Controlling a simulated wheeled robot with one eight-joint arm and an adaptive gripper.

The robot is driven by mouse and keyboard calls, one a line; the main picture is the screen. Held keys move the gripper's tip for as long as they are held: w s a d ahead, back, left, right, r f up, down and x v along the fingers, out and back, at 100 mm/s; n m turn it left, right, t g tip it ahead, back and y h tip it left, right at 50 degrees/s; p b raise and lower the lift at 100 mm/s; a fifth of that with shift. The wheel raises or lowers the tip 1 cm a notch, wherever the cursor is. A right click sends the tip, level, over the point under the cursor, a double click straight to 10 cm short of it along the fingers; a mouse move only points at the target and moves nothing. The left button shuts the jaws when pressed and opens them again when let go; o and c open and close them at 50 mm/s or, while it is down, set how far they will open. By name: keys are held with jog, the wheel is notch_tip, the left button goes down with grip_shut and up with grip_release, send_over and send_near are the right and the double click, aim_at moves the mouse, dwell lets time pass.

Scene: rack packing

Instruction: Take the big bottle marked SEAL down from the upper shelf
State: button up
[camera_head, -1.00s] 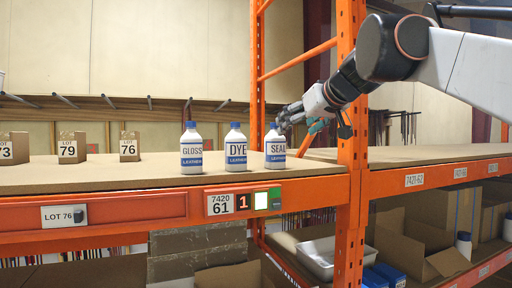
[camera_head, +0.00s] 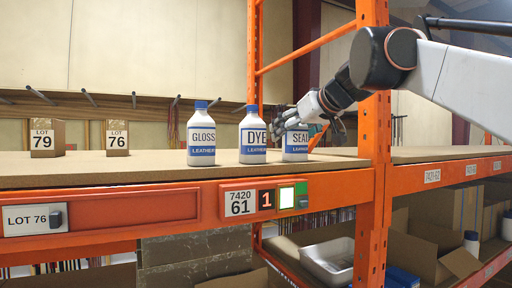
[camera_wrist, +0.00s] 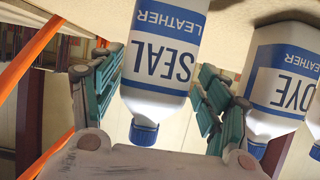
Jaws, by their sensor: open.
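The SEAL bottle (camera_head: 295,154), white with a blue label, stands upright on the upper shelf (camera_head: 120,172), rightmost of three bottles. My gripper (camera_head: 312,118) is at its upper right in the head view and hides its cap. In the wrist view, which is upside down, the SEAL bottle (camera_wrist: 161,60) lies between the spread green fingers of my gripper (camera_wrist: 160,88). The right finger is between SEAL and the DYE bottle (camera_wrist: 287,85). The fingers are open; I cannot tell whether either touches the bottle.
An orange upright (camera_head: 374,190) is just to the right. Two small boxes, LOT 79 (camera_head: 47,139) and LOT 76 (camera_head: 117,139), stand farther left.

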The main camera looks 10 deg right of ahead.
jog(key=shift+w+d+f, duration=0.1)
jog(key=shift+w, duration=0.05)
jog(key=shift+s+d+r, duration=0.2)
jog(key=shift+s+d, duration=0.2)
jog(key=shift+d, duration=0.05)
jog(key=shift+s, duration=0.15)
jog(key=c, duration=0.3)
jog(key=shift+w+a, duration=0.3)
jog(key=c, duration=1)
jog(key=shift+s+d, duration=0.1)
jog(key=shift+c, duration=0.2)
jog(key=shift+r, duration=0.1)
